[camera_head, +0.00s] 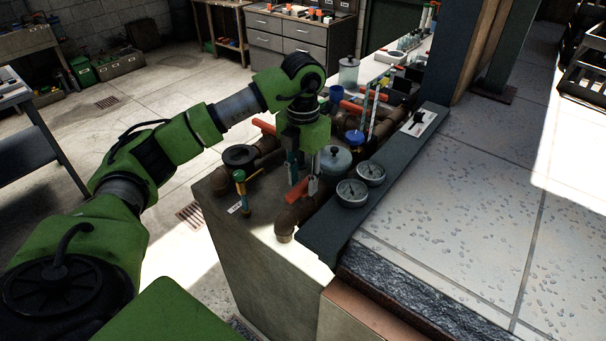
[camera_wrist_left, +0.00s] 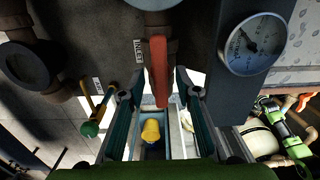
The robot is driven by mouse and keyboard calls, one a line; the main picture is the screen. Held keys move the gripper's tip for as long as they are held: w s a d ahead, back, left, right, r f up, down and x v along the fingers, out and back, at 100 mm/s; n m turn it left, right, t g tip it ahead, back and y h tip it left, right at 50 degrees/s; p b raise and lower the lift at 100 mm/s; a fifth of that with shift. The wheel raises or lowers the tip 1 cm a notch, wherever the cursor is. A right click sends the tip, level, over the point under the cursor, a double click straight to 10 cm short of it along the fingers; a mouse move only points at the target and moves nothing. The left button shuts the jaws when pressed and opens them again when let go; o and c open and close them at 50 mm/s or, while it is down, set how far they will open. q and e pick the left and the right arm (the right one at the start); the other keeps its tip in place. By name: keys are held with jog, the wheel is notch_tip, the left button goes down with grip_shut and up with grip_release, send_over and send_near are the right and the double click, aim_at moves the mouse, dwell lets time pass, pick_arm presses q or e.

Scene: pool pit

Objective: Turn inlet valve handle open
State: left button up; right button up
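The inlet valve handle is an orange-red lever (camera_wrist_left: 158,70) beside a small INLET label (camera_wrist_left: 138,50) in the left wrist view. In the head view it shows as a red bar (camera_head: 297,190) on a brown pipe (camera_head: 287,222), partly hidden by my gripper. My left gripper (camera_head: 302,181) points down above the handle. In the wrist view its two fingers (camera_wrist_left: 160,98) are spread, one on each side of the lever's near end, with gaps. I cannot tell how deep the lever sits between them. My right gripper is not in view.
Two round gauges (camera_head: 352,192) (camera_head: 371,173) stand close right of the gripper. A yellow-and-green upright tool (camera_head: 240,186) stands to its left. A black round flange (camera_head: 240,156), a grey domed lid (camera_head: 335,158) and blue-capped parts (camera_head: 355,138) crowd the pipes. A stone ledge (camera_head: 460,220) lies right.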

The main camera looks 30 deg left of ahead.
aim_at(303, 183)
pick_arm(q)
notch_tip(303, 183, up, 12)
dwell(0.5)
dwell(0.6)
